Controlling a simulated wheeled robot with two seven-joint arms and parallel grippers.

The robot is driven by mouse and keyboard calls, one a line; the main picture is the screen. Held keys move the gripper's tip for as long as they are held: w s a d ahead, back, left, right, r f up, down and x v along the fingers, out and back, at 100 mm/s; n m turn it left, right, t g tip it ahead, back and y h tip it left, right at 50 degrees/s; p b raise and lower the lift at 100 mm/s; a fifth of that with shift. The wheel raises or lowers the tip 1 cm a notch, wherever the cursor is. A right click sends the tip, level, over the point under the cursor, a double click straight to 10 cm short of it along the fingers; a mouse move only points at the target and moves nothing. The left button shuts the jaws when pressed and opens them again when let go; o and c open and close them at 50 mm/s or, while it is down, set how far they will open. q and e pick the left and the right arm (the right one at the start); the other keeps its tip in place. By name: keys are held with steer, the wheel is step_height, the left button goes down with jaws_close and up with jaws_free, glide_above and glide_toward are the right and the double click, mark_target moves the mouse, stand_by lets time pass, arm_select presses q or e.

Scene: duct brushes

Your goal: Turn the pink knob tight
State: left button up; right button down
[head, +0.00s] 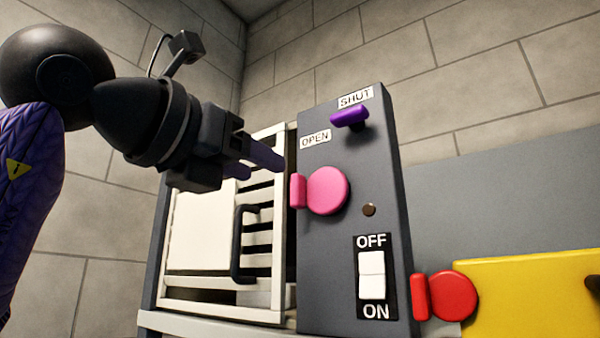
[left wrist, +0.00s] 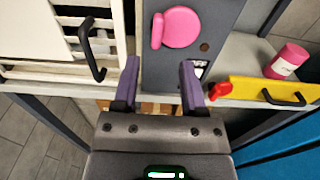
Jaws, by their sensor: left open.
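The pink knob (head: 327,191) is a round disc with a pink tab beside its left edge, on the front of a dark grey panel (head: 330,260). It also shows in the left wrist view (left wrist: 181,28), ahead of the fingers. My left gripper (head: 262,163) has purple fingers and is at the upper left of the knob in the head view. In the left wrist view its two fingers (left wrist: 160,82) are spread apart with nothing between them, and the knob lies beyond their tips, apart from them. My right gripper is in neither view.
A purple lever (head: 350,116) sits by the SHUT label above the knob. A white rocker switch (head: 371,275) is below. A slatted white door with a black handle (head: 240,243) is left. A red knob (head: 453,296) and a yellow panel (head: 530,295) are right. A pink canister (left wrist: 287,61) stands right.

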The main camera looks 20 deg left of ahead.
mark_target(293, 186)
arm_select(q)
steer(key=shift+r+p+x, duration=0.25)
steer(key=shift+p+x, duration=0.15)
steer(key=shift+x, duration=0.65)
steer(key=x, duration=0.2)
steer(key=p+x, duration=0.1)
steer(key=x, duration=0.1)
steer(key=shift+w+a+f, duration=0.2)
steer(key=shift+w+f, duration=0.05)
steer(key=shift+w+d, duration=0.15)
steer(key=shift+w, duration=0.2)
steer(key=shift+s+f, duration=0.1)
steer(key=shift+s, duration=0.1)
steer(key=shift+w, duration=0.15)
steer(key=c, duration=0.4)
jaws_close()
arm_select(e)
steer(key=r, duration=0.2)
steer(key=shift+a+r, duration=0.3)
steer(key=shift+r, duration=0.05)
